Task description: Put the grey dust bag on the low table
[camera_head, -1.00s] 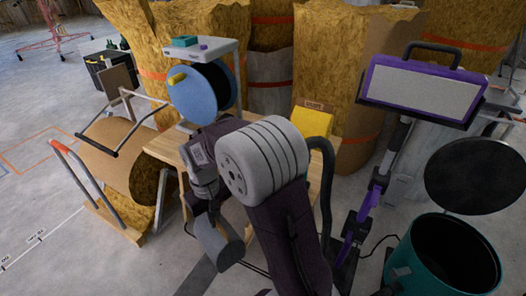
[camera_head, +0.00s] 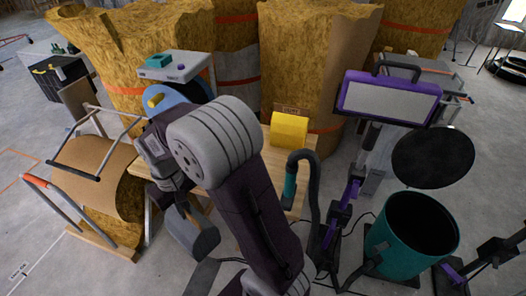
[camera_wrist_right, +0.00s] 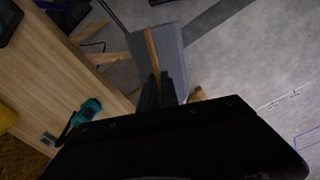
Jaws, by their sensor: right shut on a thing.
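The grey dust bag (camera_head: 193,238) hangs below my right gripper (camera_head: 184,207) in the head view, in front of the low table. In the right wrist view the bag (camera_wrist_right: 172,58), grey with a brown strip, is between the dark fingers of the gripper (camera_wrist_right: 156,92). The gripper is shut on it. The low table (camera_head: 270,170) has a pale wooden top, partly hidden by my right arm. In the wrist view the table top (camera_wrist_right: 50,75) lies left of the bag, and the bag is over the floor beside its edge. My left gripper is not in view.
A blue disc (camera_head: 180,97) is behind my arm. A teal bin (camera_head: 400,262) and a purple-framed panel (camera_head: 390,98) are at right.

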